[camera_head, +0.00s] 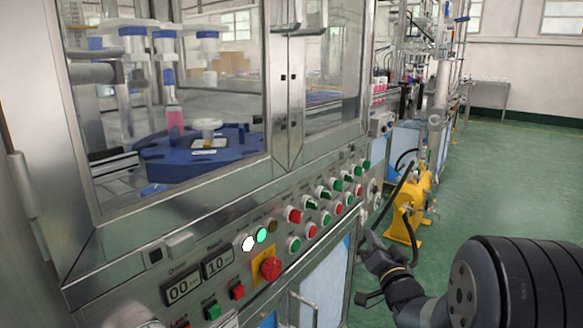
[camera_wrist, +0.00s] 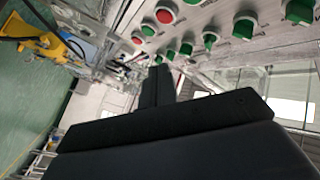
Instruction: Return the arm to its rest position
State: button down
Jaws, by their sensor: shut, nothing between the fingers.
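My gripper (camera_wrist: 157,72) shows in the wrist view as dark fingers close together, shut with nothing between them. In the head view, my gripper (camera_head: 372,254) is at the lower right, in front of the machine's lower right side and to the right of its control panel (camera_head: 225,235). My dark arm reaches in from the bottom right corner. In the wrist view, a row of red and green knobs (camera_wrist: 187,48) lies beyond the fingers; any gap between fingers and panel is hard to judge.
The glass-doored machine fills the left, with a blue turntable (camera_head: 190,165) inside. A red emergency button (camera_head: 270,268) and displays (camera_head: 216,262) sit on its panel. A yellow pump (camera_head: 408,212) stands beyond my gripper. Green floor (camera_head: 510,165) is clear at right.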

dwell(0.3)
jog(key=w+a+b, duration=0.1)
jog(key=a, duration=0.1)
jog(key=w+a+b, duration=0.1)
jog(key=w+a, duration=0.1)
jog(key=shift+w+a+f+b, duration=0.15)
jog(key=shift+a+f+b, duration=0.05)
jog(key=shift+b, duration=0.1)
jog(key=r+p, duration=0.1)
jog(key=p, duration=0.1)
jog(key=shift+p, duration=0.3)
jog(key=shift+p, duration=0.45)
